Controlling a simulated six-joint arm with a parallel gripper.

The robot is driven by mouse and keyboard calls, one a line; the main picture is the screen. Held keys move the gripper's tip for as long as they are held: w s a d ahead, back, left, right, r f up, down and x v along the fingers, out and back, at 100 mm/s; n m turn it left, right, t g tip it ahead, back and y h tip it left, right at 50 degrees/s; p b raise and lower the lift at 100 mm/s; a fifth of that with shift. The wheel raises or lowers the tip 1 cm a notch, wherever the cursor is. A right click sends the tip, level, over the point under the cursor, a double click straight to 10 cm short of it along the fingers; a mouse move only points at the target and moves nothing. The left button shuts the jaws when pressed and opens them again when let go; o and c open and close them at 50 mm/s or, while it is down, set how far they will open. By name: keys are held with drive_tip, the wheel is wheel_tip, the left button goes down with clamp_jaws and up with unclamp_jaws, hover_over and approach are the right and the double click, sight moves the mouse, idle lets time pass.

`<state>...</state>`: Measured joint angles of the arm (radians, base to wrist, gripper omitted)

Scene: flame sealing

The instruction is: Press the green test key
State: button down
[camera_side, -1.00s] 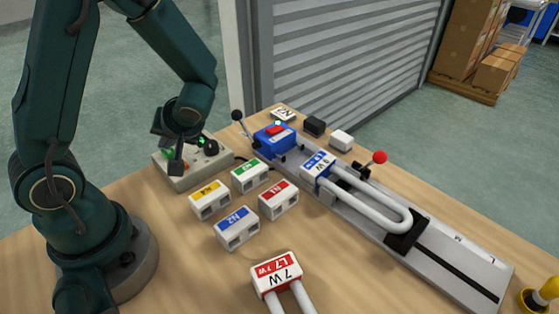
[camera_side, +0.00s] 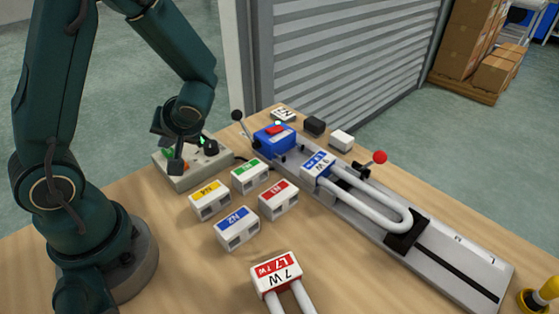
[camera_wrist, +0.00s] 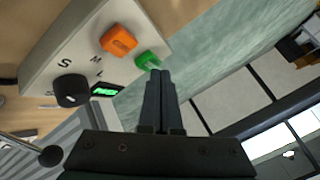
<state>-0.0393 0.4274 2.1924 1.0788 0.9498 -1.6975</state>
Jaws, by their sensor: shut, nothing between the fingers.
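The green test key (camera_wrist: 148,61) sits on the sloped face of a pale control box (camera_side: 190,178), beside an orange key (camera_wrist: 118,40). In the wrist view the tips are right beside the lower edge of the green key. I cannot tell whether they touch it. In the side view my gripper (camera_side: 176,166) hangs low over the box and hides part of its face.
The box also has a black knob (camera_wrist: 72,90) and a lit green display (camera_wrist: 106,90). Several labelled white blocks, including a yellow-topped one (camera_side: 210,199), stand close to its right. A blue clamp unit (camera_side: 274,138) on a long rail lies farther right.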

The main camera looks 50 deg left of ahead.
sight(171, 153)
drive_tip(key=shift+r, duration=0.5)
drive_tip(key=shift+r, duration=2.5)
drive_tip(key=shift+w+r, duration=0.15)
drive_tip(key=shift+r, duration=0.1)
drive_tip(key=s+d+r+m+t+h, duration=0.1)
drive_tip(key=d+r+m+t+h, duration=0.1)
drive_tip(key=d, duration=0.7)
drive_tip(key=s+d+r+m+t+h, duration=0.2)
drive_tip(key=d+m+t+h, duration=0.2)
drive_tip(key=d+m+h, duration=0.3)
drive_tip(key=shift+d+r+m+t, duration=0.15)
drive_tip(key=shift+d+m+t, duration=0.15)
drive_tip(key=shift+d+m, duration=0.6)
